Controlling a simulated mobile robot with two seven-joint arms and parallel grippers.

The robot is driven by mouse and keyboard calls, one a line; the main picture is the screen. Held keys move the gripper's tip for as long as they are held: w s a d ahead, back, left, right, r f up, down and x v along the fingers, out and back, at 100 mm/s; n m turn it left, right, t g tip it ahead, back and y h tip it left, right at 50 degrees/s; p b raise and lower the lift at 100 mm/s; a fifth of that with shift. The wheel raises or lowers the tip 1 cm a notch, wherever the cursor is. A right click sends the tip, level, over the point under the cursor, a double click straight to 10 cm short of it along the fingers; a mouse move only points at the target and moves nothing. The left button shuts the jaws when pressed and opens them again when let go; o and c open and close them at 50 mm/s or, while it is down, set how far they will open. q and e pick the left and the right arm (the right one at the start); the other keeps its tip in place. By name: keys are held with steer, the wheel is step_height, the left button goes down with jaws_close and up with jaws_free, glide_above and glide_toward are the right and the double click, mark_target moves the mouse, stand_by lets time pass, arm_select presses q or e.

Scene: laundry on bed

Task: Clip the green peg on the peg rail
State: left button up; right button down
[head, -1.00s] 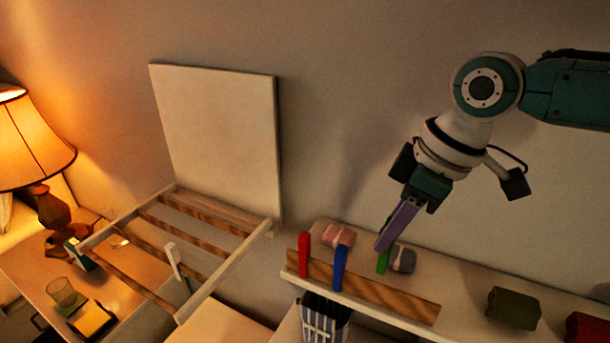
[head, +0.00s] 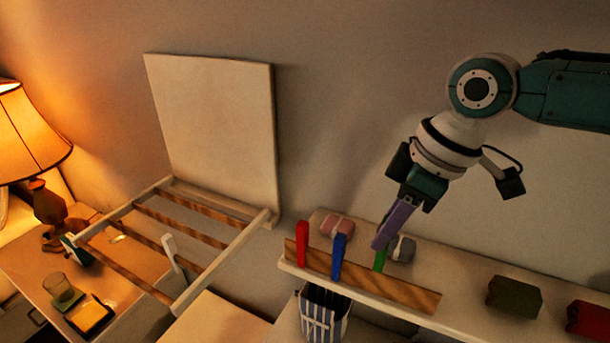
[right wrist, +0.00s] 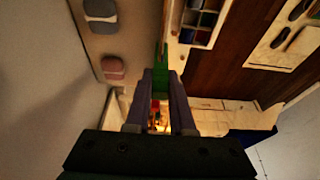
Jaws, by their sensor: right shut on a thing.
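The green peg (head: 380,259) is held in my right gripper (head: 380,245), just behind and above the wooden peg rail (head: 400,292). In the right wrist view the green peg (right wrist: 161,75) stands out between the fingers of my right gripper (right wrist: 160,85), which are shut on it. I cannot tell whether the peg touches the rail. A red peg (head: 303,243) and a blue peg (head: 339,257) sit upright on the rail, left of the green one. My left gripper is not in view.
The rail runs along a pale shelf (head: 460,275) with a pink bundle (head: 337,227), a grey bundle (head: 402,249), a green bundle (head: 515,297) and a red bundle (head: 590,322). A slatted rack (head: 190,240) and a lamp (head: 30,135) are at the left. A striped bag (head: 323,314) hangs below.

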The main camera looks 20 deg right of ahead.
mark_target(377, 272)
steer(key=shift+f, duration=0.2)
steer(key=shift+f+b, duration=1.1)
steer(key=shift+f, duration=0.05)
steer(key=shift+f+b, duration=1.2)
steer(key=shift+f, duration=0.35)
steer(key=c, duration=0.7)
jaws_free()
steer(key=b+v, duration=0.2)
steer(key=v, duration=0.8)
